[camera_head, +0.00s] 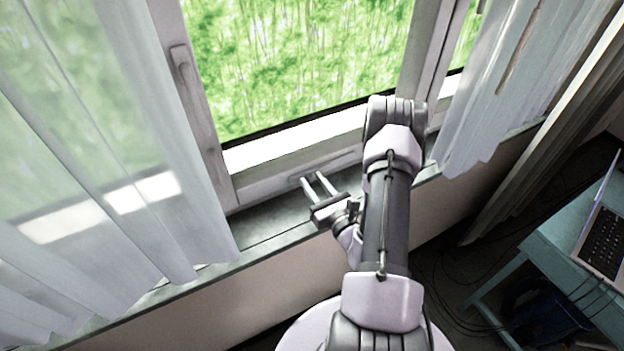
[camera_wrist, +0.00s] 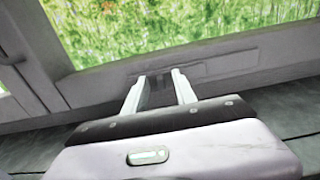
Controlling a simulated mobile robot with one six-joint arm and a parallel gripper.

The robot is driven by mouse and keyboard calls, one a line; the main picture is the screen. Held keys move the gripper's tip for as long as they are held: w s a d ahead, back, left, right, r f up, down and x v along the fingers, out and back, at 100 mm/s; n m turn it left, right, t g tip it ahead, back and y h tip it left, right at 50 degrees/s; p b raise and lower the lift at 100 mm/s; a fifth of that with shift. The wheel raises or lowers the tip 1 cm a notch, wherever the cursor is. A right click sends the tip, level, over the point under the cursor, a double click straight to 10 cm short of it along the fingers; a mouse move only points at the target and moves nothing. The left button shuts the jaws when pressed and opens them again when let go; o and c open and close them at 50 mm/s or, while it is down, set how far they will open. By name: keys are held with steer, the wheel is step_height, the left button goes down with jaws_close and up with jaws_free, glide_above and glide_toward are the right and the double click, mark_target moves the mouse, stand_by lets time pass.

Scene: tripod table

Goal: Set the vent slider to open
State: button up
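The vent is a long, narrow grey strip (camera_head: 335,164) set in the bottom rail of the window frame. In the wrist view the strip (camera_wrist: 208,68) runs behind my fingertips and off to the right. A small grey block, perhaps the slider tab (camera_wrist: 160,84), shows between my fingers in that view. My gripper (camera_head: 313,177) is open, with its two pale fingers apart and pointing at the rail near the strip's left part. In the wrist view my gripper (camera_wrist: 158,76) has the fingers on either side of the block. I cannot tell whether they touch it.
A dark window sill (camera_head: 265,222) runs below the frame. A sheer curtain (camera_head: 130,190) hangs at the left, and another curtain (camera_head: 490,110) at the right. A window handle (camera_head: 183,66) is on the left frame post. A teal table (camera_head: 560,240) with a laptop (camera_head: 604,240) stands at the right.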

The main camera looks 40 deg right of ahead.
jaws_close()
stand_by(1.3)
